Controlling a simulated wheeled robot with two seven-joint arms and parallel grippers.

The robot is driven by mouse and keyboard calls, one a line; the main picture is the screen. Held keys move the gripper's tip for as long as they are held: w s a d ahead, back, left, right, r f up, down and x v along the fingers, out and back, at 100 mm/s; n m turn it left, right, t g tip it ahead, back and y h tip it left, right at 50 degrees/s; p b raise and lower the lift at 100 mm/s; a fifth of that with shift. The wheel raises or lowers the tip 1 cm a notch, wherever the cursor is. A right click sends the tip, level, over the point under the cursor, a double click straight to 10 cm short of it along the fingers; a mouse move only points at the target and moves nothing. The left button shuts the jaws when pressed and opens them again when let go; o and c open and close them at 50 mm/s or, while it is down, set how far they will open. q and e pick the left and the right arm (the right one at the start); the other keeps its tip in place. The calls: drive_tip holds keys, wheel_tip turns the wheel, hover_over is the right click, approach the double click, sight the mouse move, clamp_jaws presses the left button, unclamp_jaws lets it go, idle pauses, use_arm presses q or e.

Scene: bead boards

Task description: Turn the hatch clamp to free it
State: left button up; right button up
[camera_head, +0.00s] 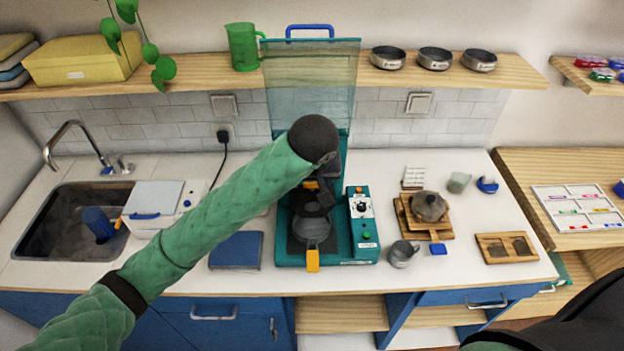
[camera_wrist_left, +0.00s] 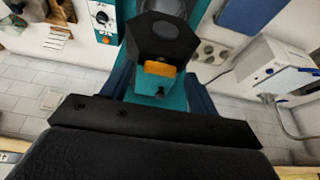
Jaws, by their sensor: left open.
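The teal machine (camera_head: 286,252) stands on the counter with a clear teal panel (camera_head: 305,85) upright at its back. In the left wrist view, a black six-sided block (camera_wrist_left: 150,40) with an orange tab (camera_wrist_left: 160,69) stands out from the teal machine; it looks like the hatch clamp, though I cannot be sure. My left gripper (camera_head: 318,183) is open over the machine's upper front, close to this block. Its wrist hides much of the block in the head view. Contact cannot be told. Below is a grey pan-like part with an orange handle (camera_head: 313,262). My right gripper is out of view.
A control panel (camera_head: 362,215) with a knob is on the machine's right side. A blue mat (camera_head: 236,250) lies to its left and a metal cup (camera_head: 402,254) to its right. A shelf (camera_head: 205,78) runs behind. The sink (camera_head: 40,250) is at far left.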

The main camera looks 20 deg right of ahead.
use_arm(q)
drive_tip(key=v, duration=0.7)
drive_tip(key=shift+r+b, duration=0.2)
drive_tip(key=shift+b, duration=0.15)
drive_tip(key=shift+s, duration=0.1)
